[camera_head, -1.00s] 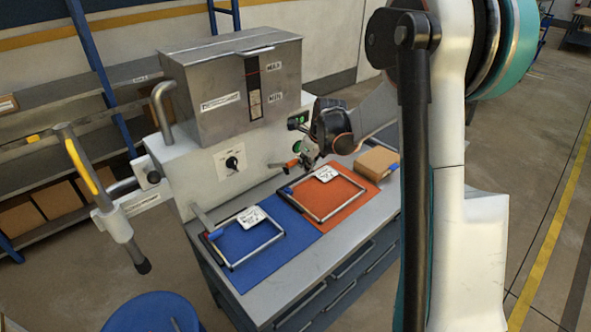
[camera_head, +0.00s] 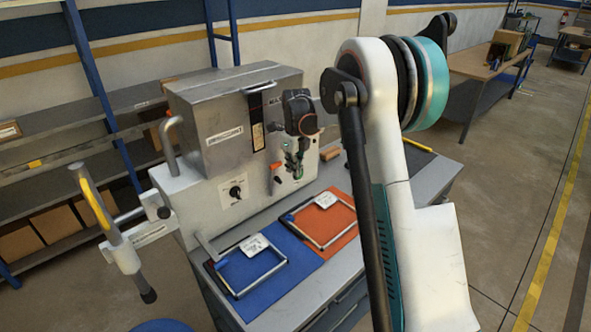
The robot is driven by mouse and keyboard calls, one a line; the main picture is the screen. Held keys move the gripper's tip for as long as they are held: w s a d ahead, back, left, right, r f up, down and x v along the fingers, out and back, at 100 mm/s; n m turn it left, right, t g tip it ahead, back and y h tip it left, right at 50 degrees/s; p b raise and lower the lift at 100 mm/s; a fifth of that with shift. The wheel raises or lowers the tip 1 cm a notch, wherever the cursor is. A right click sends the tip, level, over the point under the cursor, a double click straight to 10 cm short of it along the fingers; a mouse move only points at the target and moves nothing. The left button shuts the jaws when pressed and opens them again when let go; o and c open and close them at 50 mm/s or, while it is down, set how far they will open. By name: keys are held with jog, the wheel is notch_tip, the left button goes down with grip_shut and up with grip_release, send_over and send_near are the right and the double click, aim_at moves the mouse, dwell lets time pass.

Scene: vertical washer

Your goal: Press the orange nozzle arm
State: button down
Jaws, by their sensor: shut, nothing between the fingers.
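My gripper (camera_head: 297,174) is shut and empty, pointing down just right of the orange part. Whether the two touch I cannot tell. The wrist and gripper hide part of the washer's front right side.
A blue mat (camera_head: 262,283) and an orange mat (camera_head: 328,246), each bearing a metal frame, lie on the bench before the washer. A yellow-gripped handle (camera_head: 90,200) stands out at the left. A tan block (camera_head: 330,154) is partly hidden behind my arm.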

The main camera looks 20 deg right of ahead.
dwell(0.4)
notch_tip(320, 180, up, 7)
jog(key=shift+s+r, duration=0.2)
jog(key=shift+s, duration=0.25)
jog(key=shift+a, duration=0.1)
dwell(0.3)
jog(key=s+a+r+n+t+b, duration=0.15)
jog(key=s+a+r+n, duration=0.25)
jog(key=s+n, duration=0.4)
jog(key=s+a+r+n+t+b, duration=0.1)
jog(key=s+a+r+n+b, duration=0.1)
jog(key=s+a+r+n, duration=0.65)
jog(key=s+f+n+t+b, duration=0.1)
jog(key=s+f+n, duration=0.5)
jog(key=s, duration=0.4)
jog(key=s+a+f+n+t+b, duration=0.1)
jog(key=s+f+n+t, duration=0.1)
jog(key=s+f+n, duration=0.5)
jog(key=s+n, duration=0.1)
jog(key=s, duration=0.3)
jog(key=shift+s+a+f+b, duration=0.2)
jog(key=shift+s+f+b, duration=0.1)
jog(key=shift+b, duration=0.05)
